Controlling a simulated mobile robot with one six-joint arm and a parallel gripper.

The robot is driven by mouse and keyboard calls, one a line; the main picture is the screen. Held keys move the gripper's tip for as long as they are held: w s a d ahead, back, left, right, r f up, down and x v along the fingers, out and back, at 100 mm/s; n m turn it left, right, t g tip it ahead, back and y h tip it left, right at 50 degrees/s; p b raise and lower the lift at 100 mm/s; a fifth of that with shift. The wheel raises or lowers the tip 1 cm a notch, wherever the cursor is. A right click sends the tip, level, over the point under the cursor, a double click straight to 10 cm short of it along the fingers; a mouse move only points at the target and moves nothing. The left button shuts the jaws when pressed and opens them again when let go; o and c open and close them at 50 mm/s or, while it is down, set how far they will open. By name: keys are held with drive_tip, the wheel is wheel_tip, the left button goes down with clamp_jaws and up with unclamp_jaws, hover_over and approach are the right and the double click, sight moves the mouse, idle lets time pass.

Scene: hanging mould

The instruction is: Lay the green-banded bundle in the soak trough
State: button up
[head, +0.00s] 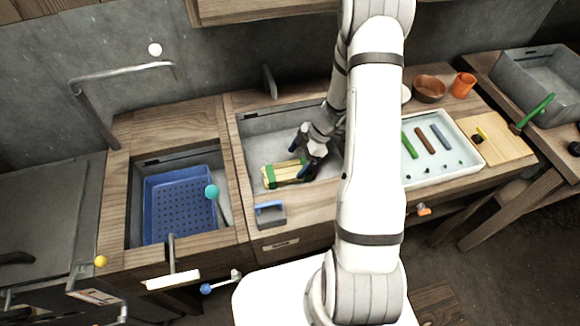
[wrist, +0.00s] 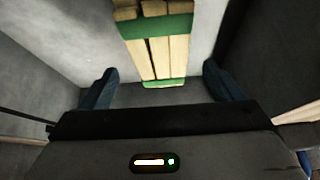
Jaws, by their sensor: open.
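The green-banded bundle (head: 284,174) is a stack of pale wooden sticks with green bands. In the head view it lies in a grey-lined basin (head: 262,125) set into the wooden counter. In the wrist view the bundle (wrist: 158,48) runs away from my gripper, with one green band near and one far. My gripper (head: 309,158) is at the bundle's right end in the head view. In the wrist view my gripper (wrist: 157,88) has its two dark blue fingers spread wide, one on each side of the bundle's line, apart from it. I cannot tell which basin is the soak trough.
A blue perforated basket (head: 160,180) sits in the left basin. A white tray (head: 450,165) with coloured bars is at the right, beside a wooden board (head: 500,142). A grey tub (head: 545,80) stands far right. A grey-blue handled block (head: 270,213) is on the front ledge.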

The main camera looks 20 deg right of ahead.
drive_tip(key=v, duration=0.5)
drive_tip(key=shift+r, duration=0.2)
drive_tip(key=w+d+r+m+t+h, duration=0.1)
drive_tip(key=w+r+m+t+h, duration=0.25)
drive_tip(key=r, duration=0.55)
drive_tip(key=w+d+r+m+t+h, duration=0.25)
drive_tip(key=w+r+t, duration=0.25)
drive_tip(key=r, duration=0.4)
drive_tip(key=s+d+r+m+h, duration=0.1)
drive_tip(key=s+r+m+h, duration=0.2)
drive_tip(key=s+r+m, duration=0.3)
drive_tip(key=s+a+r+m+g+y, duration=0.1)
drive_tip(key=s+a, duration=0.4)
drive_tip(key=s, duration=0.6)
drive_tip(key=s+a+r+m+g+y, duration=0.1)
drive_tip(key=s+a+m+g, duration=0.3)
drive_tip(key=s, duration=0.6)
drive_tip(key=shift+s+a+r+m+y, duration=0.3)
drive_tip(key=shift+s+a+r+y, duration=0.15)
drive_tip(key=shift+a, duration=0.2)
